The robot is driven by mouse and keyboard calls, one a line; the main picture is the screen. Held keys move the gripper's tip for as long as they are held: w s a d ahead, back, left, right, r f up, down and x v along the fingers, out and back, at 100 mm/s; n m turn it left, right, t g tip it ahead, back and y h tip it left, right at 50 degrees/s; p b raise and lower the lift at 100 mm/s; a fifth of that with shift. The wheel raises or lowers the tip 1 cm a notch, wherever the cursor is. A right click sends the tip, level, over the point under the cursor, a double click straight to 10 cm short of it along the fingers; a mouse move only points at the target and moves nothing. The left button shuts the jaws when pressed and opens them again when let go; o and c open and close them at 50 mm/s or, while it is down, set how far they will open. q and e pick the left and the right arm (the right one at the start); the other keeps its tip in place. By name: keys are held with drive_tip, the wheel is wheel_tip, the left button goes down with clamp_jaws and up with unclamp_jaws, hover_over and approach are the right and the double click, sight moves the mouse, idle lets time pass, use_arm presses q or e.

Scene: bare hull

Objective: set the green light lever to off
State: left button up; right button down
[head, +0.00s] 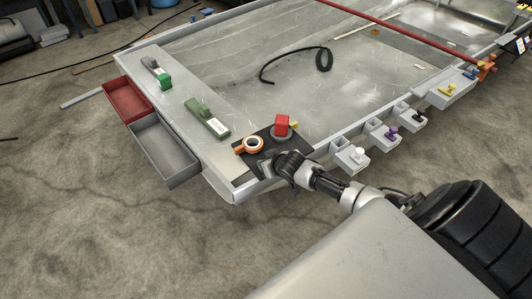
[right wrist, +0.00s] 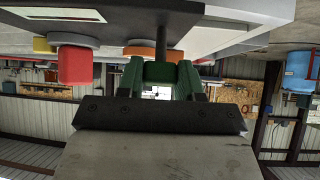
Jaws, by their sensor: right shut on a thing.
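My right gripper (head: 287,167) is at the near corner of the hull, at the edge of a black plate (head: 262,166). The right wrist view appears upside down. There my right gripper (right wrist: 160,85) is shut on a green lever knob (right wrist: 160,71), which joins a dark stem (right wrist: 171,38) coming from the light panel. In the head view the gripper and wrist hide this lever. I cannot tell its setting. My left gripper is not in view.
A red block (head: 282,124) on a grey round base and an orange ring (head: 248,145) stand close to the gripper. Grey boxes with white (head: 357,153), purple (head: 390,132) and other coloured knobs line the edge to the right. Red (head: 114,86) and grey (head: 144,125) trays hang left.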

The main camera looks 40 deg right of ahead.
drive_tip(key=shift+s, duration=0.1)
idle(0.5)
drive_tip(key=c, duration=0.7)
unclamp_jaws()
drive_tip(key=p+v, duration=0.1)
drive_tip(key=v, duration=0.9)
drive_tip(key=shift+s+p, duration=0.35)
drive_tip(key=shift+s, duration=0.1)
